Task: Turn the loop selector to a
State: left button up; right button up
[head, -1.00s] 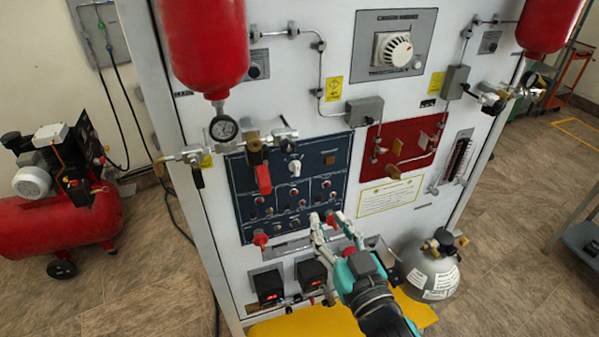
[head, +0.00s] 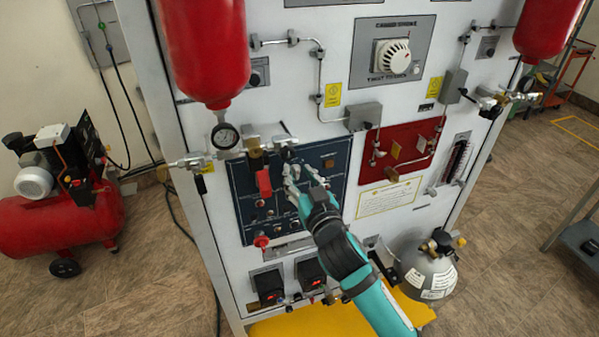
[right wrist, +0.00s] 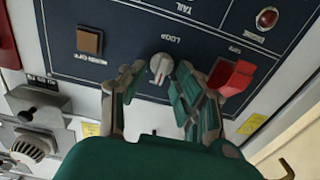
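The loop selector is a small white knob (right wrist: 160,64) on the dark blue panel (right wrist: 118,22), beside the upside-down word LOOP in the right wrist view. My right gripper (right wrist: 160,76) is open, with one finger on each side of the knob in that view. I cannot tell whether the fingers touch it. In the head view my right gripper (head: 298,176) is at the upper middle of the blue panel (head: 240,190) and largely hides the knob. My left gripper is in neither view.
A red handle (right wrist: 232,76) sits close beside one finger; it also shows in the head view (head: 263,183). A brown square button (right wrist: 89,41) is on the knob's other side. Metal fittings (head: 283,142) lie just above the gripper, and a red cylinder (head: 203,50) hangs higher left.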

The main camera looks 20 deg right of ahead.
grip_shut()
jog(key=shift+n, duration=0.3)
dwell(0.3)
jog(key=n+p, duration=0.1)
jog(key=n, duration=0.2)
jog(key=shift+a+r+p, duration=0.1)
jog(key=shift+a+p, duration=0.05)
jog(key=shift+p, duration=0.15)
jog(key=shift+a+n+p, duration=0.15)
jog(key=shift+n+p, duration=0.6)
jog(key=shift+n, duration=1.95)
grip_release()
jog(key=shift+f, duration=0.2)
